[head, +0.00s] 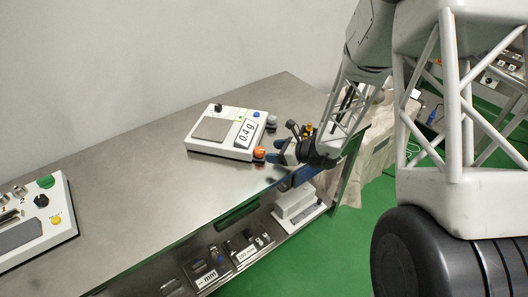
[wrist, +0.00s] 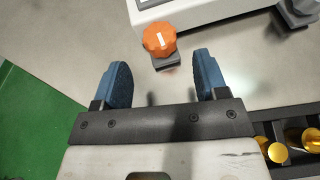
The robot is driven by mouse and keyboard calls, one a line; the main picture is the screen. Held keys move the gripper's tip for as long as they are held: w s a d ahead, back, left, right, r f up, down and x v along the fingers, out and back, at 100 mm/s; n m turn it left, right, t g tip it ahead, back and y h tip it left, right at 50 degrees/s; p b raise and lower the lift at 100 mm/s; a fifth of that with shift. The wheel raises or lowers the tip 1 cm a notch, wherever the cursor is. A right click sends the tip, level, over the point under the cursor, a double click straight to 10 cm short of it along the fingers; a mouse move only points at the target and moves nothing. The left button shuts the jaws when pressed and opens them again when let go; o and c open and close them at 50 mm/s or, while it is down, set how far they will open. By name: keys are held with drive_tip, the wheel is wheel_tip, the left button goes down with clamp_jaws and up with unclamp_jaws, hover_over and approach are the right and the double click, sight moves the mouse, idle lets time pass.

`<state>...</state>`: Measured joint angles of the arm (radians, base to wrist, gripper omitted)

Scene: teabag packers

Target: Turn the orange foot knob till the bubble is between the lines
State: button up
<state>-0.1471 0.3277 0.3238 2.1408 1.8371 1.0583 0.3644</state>
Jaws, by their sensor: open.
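The orange foot knob (wrist: 159,40) sits at the near corner of a white scale (head: 212,144) and carries a short white mark on top. It also shows in the head view (head: 259,152). The scale's display reads 0.4 g. A small green-yellow spot (head: 239,117) on the scale may be the bubble level, but it is too small to read. My gripper (wrist: 162,85) is open and empty, its two blue fingers pointing toward the knob. The knob lies just beyond the fingertips, roughly midway between them, not touching.
A grey knob or foot (wrist: 297,12) stands to the right in the wrist view. The steel bench (head: 140,160) is clear left of the scale. Another white device (head: 40,220) is at the far left. The bench edge drops to green floor (head: 300,260).

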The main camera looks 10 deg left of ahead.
sight(264, 152)
drive_tip(key=shift+x, duration=2.45)
drive_tip(key=c, duration=0.9)
drive_tip(key=shift+c, duration=0.2)
drive_tip(key=shift+s+m+t+h, duration=0.2)
drive_tip(key=shift+m+t+h, duration=0.1)
drive_tip(key=shift+m+t, duration=0.55)
drive_tip(key=o, duration=0.9)
drive_tip(key=shift+o, duration=0.2)
drive_tip(key=shift+d, duration=0.15)
drive_tip(key=shift+v, duration=3.75)
